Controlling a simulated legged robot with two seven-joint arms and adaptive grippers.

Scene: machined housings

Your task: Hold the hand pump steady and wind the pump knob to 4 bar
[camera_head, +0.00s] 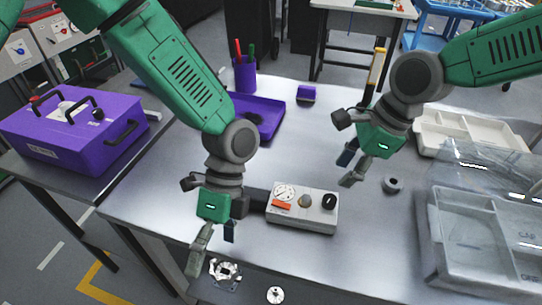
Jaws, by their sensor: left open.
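The hand pump (312,220) appears to be the pale grey box lying on the table in front of me. Its top carries a round white gauge (284,192), an orange label, a small brass-coloured part and a black knob (329,201) at the right end. The gauge reading is too small to tell. A dark part sticks out at the box's left end, partly behind my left gripper. My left gripper (213,248) is open and empty, left of the pump and pointing down. My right gripper (350,169) is open and empty, above and right of the pump.
A metal part (225,271) and a small round part (275,295) lie at the front edge. A dark ring (392,185) lies right of the pump. Pale trays (462,128) and a clear-lidded box stand right. A purple tray (270,128) and pen cup (244,76) stand behind; a purple case (70,135) is far left.

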